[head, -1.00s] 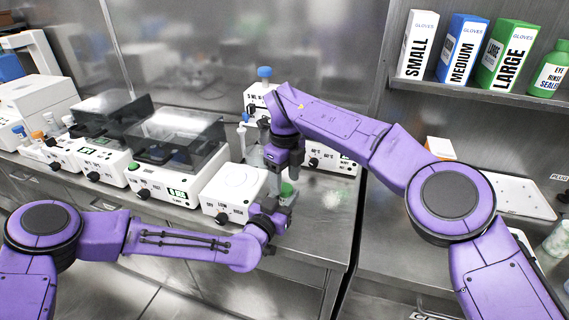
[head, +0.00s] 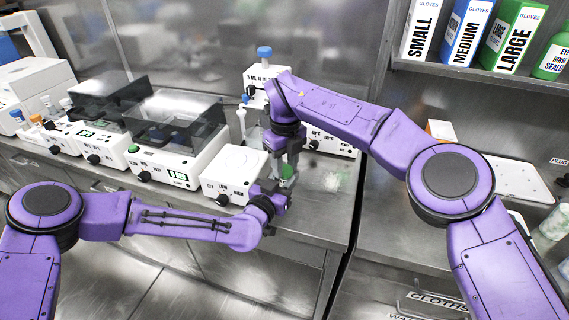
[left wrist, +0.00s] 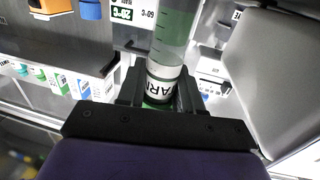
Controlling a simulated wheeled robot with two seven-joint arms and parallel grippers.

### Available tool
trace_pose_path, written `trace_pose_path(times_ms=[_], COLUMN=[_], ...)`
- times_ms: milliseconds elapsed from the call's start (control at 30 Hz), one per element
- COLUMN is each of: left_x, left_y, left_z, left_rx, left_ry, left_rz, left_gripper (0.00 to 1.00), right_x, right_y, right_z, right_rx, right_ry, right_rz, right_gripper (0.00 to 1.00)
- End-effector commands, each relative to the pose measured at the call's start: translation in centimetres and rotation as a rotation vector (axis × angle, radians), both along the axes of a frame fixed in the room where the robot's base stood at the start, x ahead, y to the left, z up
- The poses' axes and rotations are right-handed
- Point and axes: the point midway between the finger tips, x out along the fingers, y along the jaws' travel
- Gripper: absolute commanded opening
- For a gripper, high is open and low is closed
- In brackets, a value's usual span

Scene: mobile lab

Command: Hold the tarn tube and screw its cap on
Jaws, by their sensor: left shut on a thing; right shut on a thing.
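The tarn tube (left wrist: 172,45) is clear with green contents and a white label partly reading "ARN". In the left wrist view it stands between the fingers of my left gripper (left wrist: 158,95), which is shut on it. In the head view my left gripper (head: 281,190) holds the tube low, and a bit of green (head: 287,171) shows just above it. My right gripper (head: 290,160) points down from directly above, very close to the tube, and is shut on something. The cap is hidden by its fingers, so I cannot tell whether it touches the tube.
A white device with a dial (head: 233,172) stands close left of my left gripper. Behind are more instruments and a blue-capped bottle (head: 264,55). Further left are lidded devices (head: 175,125). Glove boxes (head: 465,30) stand on the right shelf. Bare steel bench (head: 325,215) lies to the right.

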Motion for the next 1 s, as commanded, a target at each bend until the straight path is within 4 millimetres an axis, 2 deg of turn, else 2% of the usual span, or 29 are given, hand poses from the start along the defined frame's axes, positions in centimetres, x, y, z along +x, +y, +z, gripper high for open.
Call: trace_pose_path(times_ms=[100,333,367,400,433,733,1000], left_x=[0.0,0.0,0.0,0.0,0.0,0.0,0.0], left_y=[0.0,0.0,0.0,0.0,0.0,0.0,0.0], left_z=[0.0,0.0,0.0,0.0,0.0,0.0,0.0], left_rx=[-0.001,-0.001,-0.001,-0.001,-0.001,0.0,0.0], left_ry=[0.0,0.0,0.0,0.0,0.0,0.0,-0.001], left_rz=[0.0,0.0,0.0,0.0,0.0,0.0,0.0], left_gripper=[0.0,0.0,0.0,0.0,0.0,0.0,0.0], right_x=[0.1,0.1,0.1,0.1,0.1,0.1,0.1], right_y=[-0.1,-0.1,-0.1,-0.1,-0.1,0.0,0.0], right_z=[0.0,0.0,0.0,0.0,0.0,0.4,4.0], right_rx=[0.0,0.0,-0.001,-0.001,-0.001,0.0,0.0], right_ry=[-0.001,-0.001,-0.002,-0.002,-0.002,-0.002,-0.003], right_rz=[-0.086,-0.088,-0.088,-0.087,-0.087,-0.086,-0.086], right_gripper=[0.03,0.03,0.49,0.62,0.65,0.65,0.65])
